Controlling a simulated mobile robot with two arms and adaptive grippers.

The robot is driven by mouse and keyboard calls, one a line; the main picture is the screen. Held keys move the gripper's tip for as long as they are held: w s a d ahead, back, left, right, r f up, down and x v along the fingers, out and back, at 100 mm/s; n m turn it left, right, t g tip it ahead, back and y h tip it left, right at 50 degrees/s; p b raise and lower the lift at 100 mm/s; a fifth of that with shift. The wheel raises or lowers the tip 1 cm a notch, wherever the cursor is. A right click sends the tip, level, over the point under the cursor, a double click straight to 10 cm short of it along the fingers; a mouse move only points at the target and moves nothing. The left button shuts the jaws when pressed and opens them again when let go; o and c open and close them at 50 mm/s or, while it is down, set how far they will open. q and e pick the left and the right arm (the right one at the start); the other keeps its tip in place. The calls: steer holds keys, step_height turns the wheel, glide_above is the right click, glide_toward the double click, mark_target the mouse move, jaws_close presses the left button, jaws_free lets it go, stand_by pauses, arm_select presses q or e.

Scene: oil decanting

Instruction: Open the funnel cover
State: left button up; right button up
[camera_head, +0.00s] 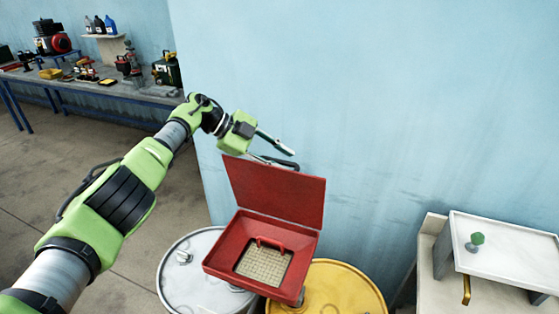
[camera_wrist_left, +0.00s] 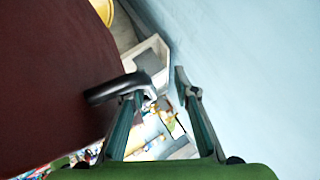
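The red funnel cover (camera_head: 275,190) stands raised, tilted back from the hinge edge at the rear of the red square funnel (camera_head: 225,264). The funnel's mesh (camera_head: 264,266) and a red inner handle are exposed. My left gripper (camera_head: 290,158) is at the cover's top edge, on the wall side. In the left wrist view the dark red cover (camera_wrist_left: 50,80) fills the left side. My right gripper is not in view.
The funnel sits over a white drum (camera_head: 185,275) and a yellow drum (camera_head: 345,285). A blue wall (camera_head: 400,110) is close behind. A white stand (camera_head: 510,250) with a green-topped item is at right. A cluttered workbench (camera_head: 100,88) is at far left.

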arm_select(q)
steer(key=shift+s+a+f, duration=0.1)
steer(key=shift+s+a, duration=0.1)
steer(key=shift+s, duration=0.05)
steer(key=shift+a+r, duration=0.2)
steer(key=shift+a, duration=0.15)
steer(key=v, duration=1.1)
steer(key=shift+r, duration=0.15)
steer(key=shift+s+a, duration=0.1)
